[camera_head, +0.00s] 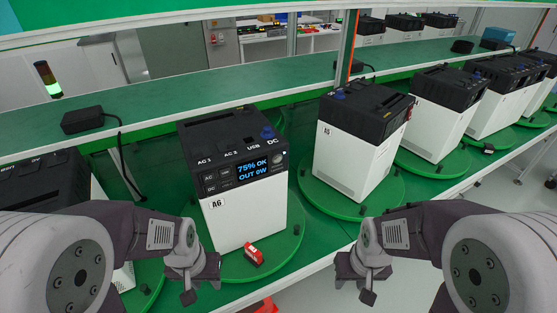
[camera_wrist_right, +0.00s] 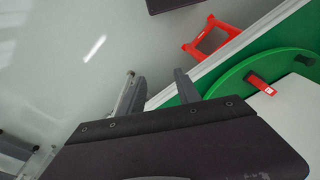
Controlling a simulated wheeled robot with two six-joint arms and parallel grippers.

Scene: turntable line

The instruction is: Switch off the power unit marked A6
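The power unit marked A6 (camera_head: 245,215) is a white box with a black top, upright on a green turntable (camera_head: 285,250) at the centre of the head view. Its lit screen (camera_head: 252,168) reads 75% OK, OUT 0W. A round grey button (camera_head: 279,160) sits right of the screen. The label A6 (camera_head: 218,204) is on its front left. My left gripper (camera_head: 201,283) is open and empty, low in front of the unit's left side. My right gripper (camera_head: 355,281) is open and empty, right of the turntable; its spread fingers show in the right wrist view (camera_wrist_right: 155,85).
A small red object (camera_head: 253,255) lies on the turntable before A6. Unit A5 (camera_head: 350,150) and several similar units stand to the right, another at left. A black adapter (camera_head: 82,120) lies on the rear shelf. A red frame (camera_wrist_right: 210,36) stands below the bench edge.

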